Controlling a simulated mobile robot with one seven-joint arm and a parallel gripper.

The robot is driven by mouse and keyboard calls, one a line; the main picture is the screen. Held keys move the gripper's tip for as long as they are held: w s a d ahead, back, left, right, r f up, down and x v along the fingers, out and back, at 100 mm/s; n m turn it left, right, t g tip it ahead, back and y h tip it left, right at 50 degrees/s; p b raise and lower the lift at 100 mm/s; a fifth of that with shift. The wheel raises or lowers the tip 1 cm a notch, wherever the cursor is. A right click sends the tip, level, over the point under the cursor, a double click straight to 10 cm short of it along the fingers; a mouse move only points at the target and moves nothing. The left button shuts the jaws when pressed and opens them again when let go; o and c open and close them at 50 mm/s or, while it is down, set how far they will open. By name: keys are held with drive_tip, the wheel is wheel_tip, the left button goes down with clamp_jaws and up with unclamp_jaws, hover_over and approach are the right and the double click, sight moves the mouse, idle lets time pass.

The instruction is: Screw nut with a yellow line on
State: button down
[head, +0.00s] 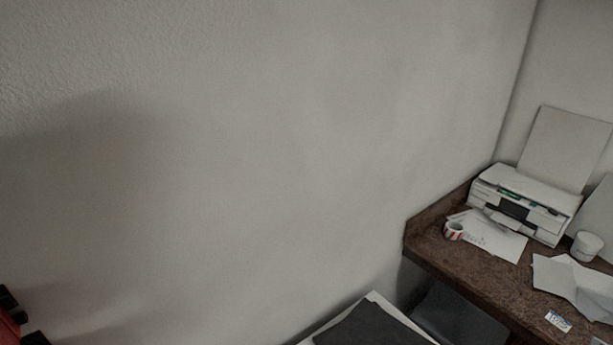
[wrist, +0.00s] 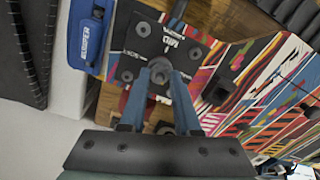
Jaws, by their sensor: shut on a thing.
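My gripper (wrist: 159,80) shows in the wrist view, its two blue-grey fingers reaching up from the bottom. It is shut on a small round grey nut (wrist: 160,69) between the fingertips. The nut sits at the middle of a dark board (wrist: 130,45) with white lettering and bolt heads near its edges. I cannot make out a yellow line on the nut, nor whether the nut is threaded on a bolt. Neither the gripper nor the board shows in the head view.
In the wrist view a blue case (wrist: 92,32) lies left of the board, and a multicoloured striped surface (wrist: 265,75) lies to the right with a dark block (wrist: 218,89) on it. The head view shows a wall and a brown desk (head: 440,250) with a printer (head: 525,205).

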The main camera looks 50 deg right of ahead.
drive_tip(key=shift+r+p, duration=1.7)
drive_tip(key=shift+r, duration=0.3)
drive_tip(key=shift+r+n, duration=0.5)
drive_tip(key=shift+n, duration=0.1)
drive_tip(key=shift+f, duration=0.2)
drive_tip(key=shift+f+b, duration=0.45)
drive_tip(key=shift+b, duration=0.15)
idle(0.7)
drive_tip(key=shift+f+b, duration=0.45)
drive_tip(key=shift+f, duration=0.2)
